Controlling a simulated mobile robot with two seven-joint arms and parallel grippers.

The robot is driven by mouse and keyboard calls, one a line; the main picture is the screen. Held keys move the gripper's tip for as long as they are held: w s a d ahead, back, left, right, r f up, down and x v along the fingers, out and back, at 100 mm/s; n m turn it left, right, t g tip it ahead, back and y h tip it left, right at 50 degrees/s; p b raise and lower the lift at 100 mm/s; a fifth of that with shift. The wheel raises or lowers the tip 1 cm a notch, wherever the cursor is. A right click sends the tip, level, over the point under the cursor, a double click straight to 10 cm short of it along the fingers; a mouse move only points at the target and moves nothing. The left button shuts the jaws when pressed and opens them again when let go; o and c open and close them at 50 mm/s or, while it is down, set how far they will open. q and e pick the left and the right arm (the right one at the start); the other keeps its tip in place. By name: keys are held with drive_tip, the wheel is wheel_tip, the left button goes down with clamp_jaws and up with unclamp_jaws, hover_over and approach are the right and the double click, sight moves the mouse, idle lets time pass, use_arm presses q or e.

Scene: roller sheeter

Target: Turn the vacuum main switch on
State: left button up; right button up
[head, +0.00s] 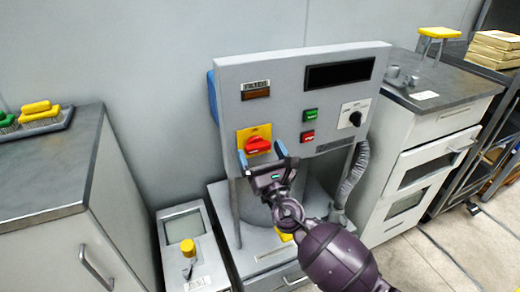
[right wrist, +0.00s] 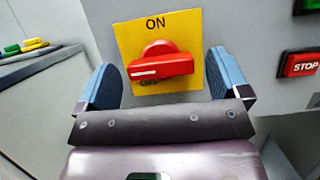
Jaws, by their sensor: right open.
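The vacuum main switch (head: 257,145) is a red rotary knob on a yellow plate at the left of the grey panel. In the right wrist view the red knob (right wrist: 162,64) lies nearly horizontal, its white mark at the left end. "ON" is printed above it, and the word below it is partly covered by the knob. My right gripper (head: 262,156) is open just in front of the switch. In the wrist view its two blue-padded fingers stand to the left and right of the knob, with gaps on both sides. My left gripper is not in view.
A green button (head: 311,115) and a red STOP button (head: 308,136) sit to the right of the switch, with a black dial (head: 355,119) beyond them. A ribbed hose (head: 353,178) hangs below. A worktop (head: 72,180) stands at left, clear of the gripper.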

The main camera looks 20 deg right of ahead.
drive_tip(key=shift+w+r, duration=0.2)
drive_tip(key=shift+w, duration=0.35)
drive_tip(key=c, duration=0.9)
drive_tip(key=shift+c, duration=0.2)
